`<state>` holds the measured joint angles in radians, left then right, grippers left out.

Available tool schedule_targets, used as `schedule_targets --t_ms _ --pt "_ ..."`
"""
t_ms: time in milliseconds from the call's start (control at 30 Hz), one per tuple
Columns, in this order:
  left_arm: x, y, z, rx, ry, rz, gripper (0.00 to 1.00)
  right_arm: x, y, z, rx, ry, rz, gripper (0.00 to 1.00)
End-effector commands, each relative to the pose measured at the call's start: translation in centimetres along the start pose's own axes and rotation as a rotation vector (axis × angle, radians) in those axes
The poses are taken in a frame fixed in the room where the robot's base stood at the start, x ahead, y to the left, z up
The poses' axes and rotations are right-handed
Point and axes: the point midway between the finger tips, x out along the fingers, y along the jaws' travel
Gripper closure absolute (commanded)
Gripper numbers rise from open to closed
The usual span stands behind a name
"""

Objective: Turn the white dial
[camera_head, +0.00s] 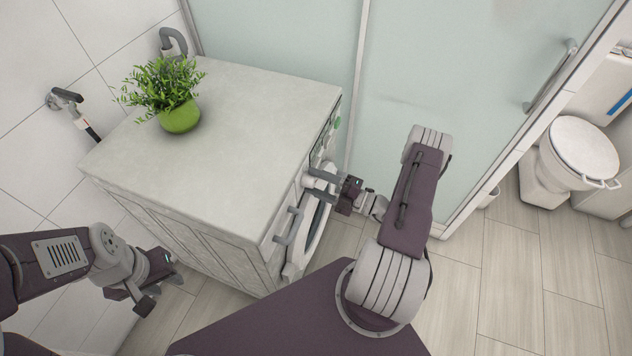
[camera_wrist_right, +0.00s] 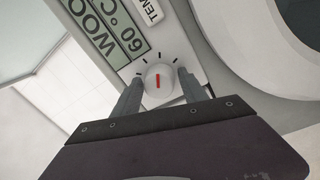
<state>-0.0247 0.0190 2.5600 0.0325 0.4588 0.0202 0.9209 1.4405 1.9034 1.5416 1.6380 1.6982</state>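The white dial (camera_wrist_right: 159,82) is round with a red mark and sits on the washing machine's front panel in the right wrist view. My right gripper (camera_wrist_right: 159,92) is open, with one finger on each side of the dial. A gap shows between the dial and the left finger; whether the right finger touches it I cannot tell. In the head view my right gripper (camera_head: 318,182) is at the machine's front, and its fingers partly hide the dial. My left gripper (camera_head: 150,292) hangs low at the left, away from the machine's front; its finger opening is unclear.
A green potted plant (camera_head: 180,115) stands on the counter top (camera_head: 240,120). A glass partition (camera_head: 440,80) is behind, and a toilet (camera_head: 580,150) stands far right.

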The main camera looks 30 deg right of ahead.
Motion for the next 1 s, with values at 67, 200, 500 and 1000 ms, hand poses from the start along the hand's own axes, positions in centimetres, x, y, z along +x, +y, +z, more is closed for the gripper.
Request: schedule_targets --t_ms 67,200,500,1000 --pt "0.0 0.0 0.0 0.0 0.0 0.0 0.64 0.0 0.0 0.0 0.0 0.0 0.0 0.49" --pt "0.0 0.0 0.0 0.0 0.0 0.0 0.64 -0.5 0.0 0.1 -0.001 -0.002 0.001 0.49" --pt "0.4 0.0 0.0 0.0 0.0 0.0 0.64 -5.8 0.0 0.2 -0.002 -0.006 0.002 0.49" --pt "0.6 0.0 0.1 0.0 0.0 0.0 0.64 -9.1 0.0 0.0 0.0 0.001 -0.001 0.49"
